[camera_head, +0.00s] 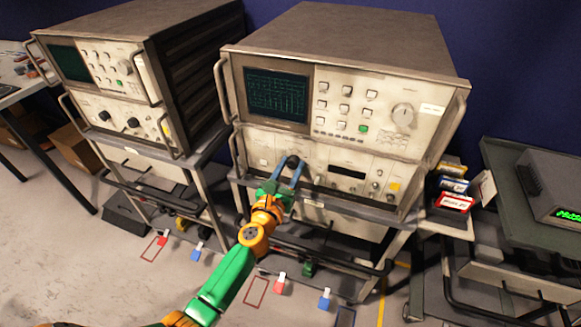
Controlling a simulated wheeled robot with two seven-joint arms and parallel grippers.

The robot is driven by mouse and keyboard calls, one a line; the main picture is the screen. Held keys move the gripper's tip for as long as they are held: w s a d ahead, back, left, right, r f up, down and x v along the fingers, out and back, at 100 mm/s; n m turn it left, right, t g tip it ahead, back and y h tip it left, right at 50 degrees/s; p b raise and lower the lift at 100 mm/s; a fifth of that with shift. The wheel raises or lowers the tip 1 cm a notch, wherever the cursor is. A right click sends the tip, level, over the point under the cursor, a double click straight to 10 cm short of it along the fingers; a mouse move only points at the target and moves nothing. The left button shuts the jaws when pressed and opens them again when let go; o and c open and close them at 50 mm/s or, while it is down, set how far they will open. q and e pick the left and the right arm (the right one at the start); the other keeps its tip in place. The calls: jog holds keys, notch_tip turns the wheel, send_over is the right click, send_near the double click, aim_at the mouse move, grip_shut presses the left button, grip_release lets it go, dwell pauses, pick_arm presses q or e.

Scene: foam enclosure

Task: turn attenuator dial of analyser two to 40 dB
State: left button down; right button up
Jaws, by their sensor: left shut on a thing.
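An analyser (344,85) with a lit screen stands on a cart in the middle; I cannot read which number it bears. A black dial (292,161) sits on its lower panel, left of centre. My left gripper (290,166) has its two blue fingers around this dial, shut on it. The fingers and the wrist hide part of the panel and the dial's markings, so its setting cannot be read. My right gripper is not in view.
A second analyser (95,72) stands on a cart at the left, with black dials on its lower panel. Small boxes (452,186) sit right of the middle cart. A grey instrument (556,186) rests on a dark cart at the right. Red and blue markers lie on the floor.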

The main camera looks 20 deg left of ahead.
pick_arm(q)
jog(key=m, duration=0.4)
jog(key=shift+p, duration=0.35)
jog(key=m, duration=0.4)
jog(key=shift+m, duration=0.4)
jog(key=m+p, duration=0.1)
jog(key=m, duration=0.3)
jog(key=shift+d+f+m, duration=0.1)
jog(key=shift+m, duration=0.2)
jog(key=m, duration=0.4)
jog(key=shift+m+p, duration=0.3)
jog(key=m, duration=0.3)
jog(key=shift+m+p, duration=0.3)
jog(key=m, duration=0.3)
jog(key=shift+f+m+p, duration=0.15)
jog(key=shift+m+p, duration=0.15)
jog(key=m, duration=0.6)
jog(key=shift+p, duration=0.35)
jog(key=shift+s+m, duration=0.1)
jog(key=shift+m, duration=0.2)
